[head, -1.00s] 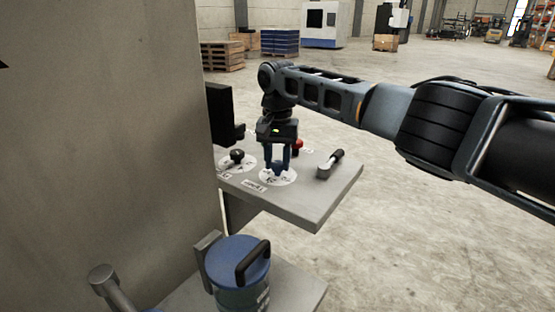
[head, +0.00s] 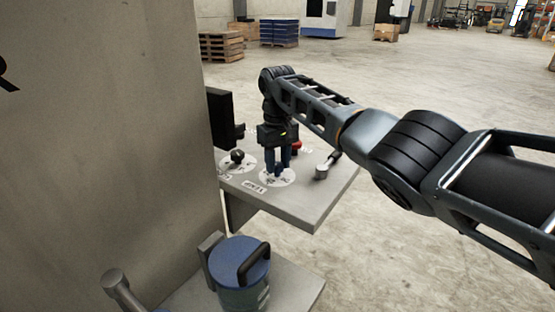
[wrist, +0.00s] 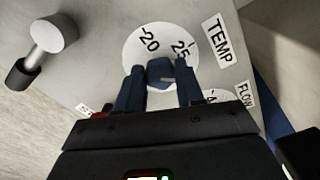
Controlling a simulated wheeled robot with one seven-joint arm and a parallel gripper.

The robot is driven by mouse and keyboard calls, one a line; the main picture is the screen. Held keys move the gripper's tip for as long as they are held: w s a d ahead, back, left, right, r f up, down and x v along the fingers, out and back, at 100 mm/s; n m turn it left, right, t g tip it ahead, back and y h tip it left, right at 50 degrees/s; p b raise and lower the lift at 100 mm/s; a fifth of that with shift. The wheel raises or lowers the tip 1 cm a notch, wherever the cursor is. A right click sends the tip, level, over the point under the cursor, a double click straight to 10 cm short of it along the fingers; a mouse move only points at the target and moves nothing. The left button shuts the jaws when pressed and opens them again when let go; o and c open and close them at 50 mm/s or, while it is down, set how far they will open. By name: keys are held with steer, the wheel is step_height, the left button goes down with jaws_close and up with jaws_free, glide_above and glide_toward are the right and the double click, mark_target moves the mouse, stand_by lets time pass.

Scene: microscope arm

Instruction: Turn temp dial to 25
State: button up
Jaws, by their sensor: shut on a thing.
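The temp dial has a white round plate (wrist: 134,58) with the marks 20 and 25, and a small blue knob (wrist: 160,70) in its middle. A TEMP label (wrist: 218,40) lies beside it. My gripper (wrist: 159,80) points down and is shut on the knob, one blue finger on each side. The 25 mark sits just beyond the right finger, the 20 mark up and left of the knob. Where the knob's pointer stands is unclear. In the head view my gripper (head: 277,172) stands over the same plate (head: 289,180); the knob is mostly hidden by the fingers.
A second dial with a black knob (head: 237,156) stands left of the gripper. A lever with a black handle (head: 323,170) is to the right. A red button (head: 296,145) is close behind the gripper. A blue-lidded container (head: 240,262) stands on a lower shelf.

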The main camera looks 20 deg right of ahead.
mark_target(279, 165)
steer(key=n, duration=0.3)
steer(key=shift+n, duration=0.4)
steer(key=shift+d+n, duration=0.1)
steer(key=shift+n, duration=1.7)
steer(key=o, duration=1)
steer(key=shift+o, duration=0.2)
steer(key=shift+r+b, duration=0.35)
steer(key=shift+r, duration=3.55)
